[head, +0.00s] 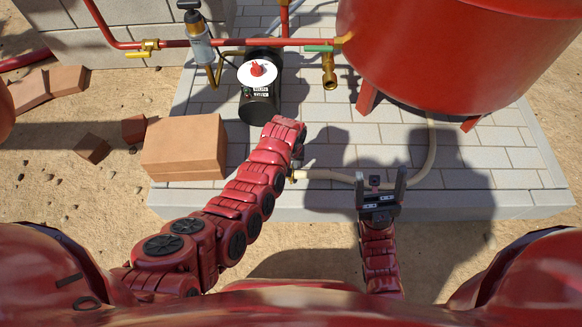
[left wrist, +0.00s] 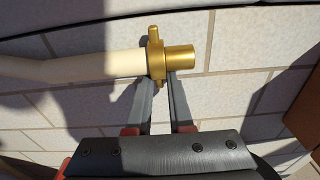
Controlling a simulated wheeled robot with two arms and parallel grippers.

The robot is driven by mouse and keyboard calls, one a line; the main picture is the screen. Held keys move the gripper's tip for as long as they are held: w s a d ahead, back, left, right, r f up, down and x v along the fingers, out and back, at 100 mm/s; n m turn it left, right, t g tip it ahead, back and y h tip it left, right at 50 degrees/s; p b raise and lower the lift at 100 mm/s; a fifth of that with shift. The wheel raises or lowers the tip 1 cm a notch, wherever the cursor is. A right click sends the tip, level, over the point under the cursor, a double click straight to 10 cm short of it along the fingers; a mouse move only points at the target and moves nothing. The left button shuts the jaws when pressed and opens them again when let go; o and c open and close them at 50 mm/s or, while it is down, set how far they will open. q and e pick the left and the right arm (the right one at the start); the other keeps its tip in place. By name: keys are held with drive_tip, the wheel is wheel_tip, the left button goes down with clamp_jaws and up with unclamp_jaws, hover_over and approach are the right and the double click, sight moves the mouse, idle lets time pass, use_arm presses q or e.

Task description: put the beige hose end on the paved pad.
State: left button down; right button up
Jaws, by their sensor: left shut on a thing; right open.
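The beige hose (head: 325,174) ends in a brass fitting that shows just past the end of my left arm in the head view. In the left wrist view the brass hose end (left wrist: 180,59) lies across my left gripper (left wrist: 162,80), which is shut on it around the fitting's collar. In the head view that arm hides the gripper's fingers. The grey paved pad (head: 470,158) is behind the hose end in both views; I cannot tell whether they touch. My right gripper (head: 381,174) is open and empty near the pad's front edge, with the hose passing by its fingers.
A red tank (head: 450,50) on legs stands at the back right of the pad. A black cylinder (head: 260,95) and a red pipe (head: 240,43) with valves are at the back. A brick block (head: 185,148) sits at the left edge. Front middle paving has free room.

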use_arm(q)
drive_tip(key=c, duration=1.2)
unclamp_jaws()
drive_tip(key=shift+c, duration=0.2)
drive_tip(key=o, duration=0.4)
drive_tip(key=shift+r, duration=0.1)
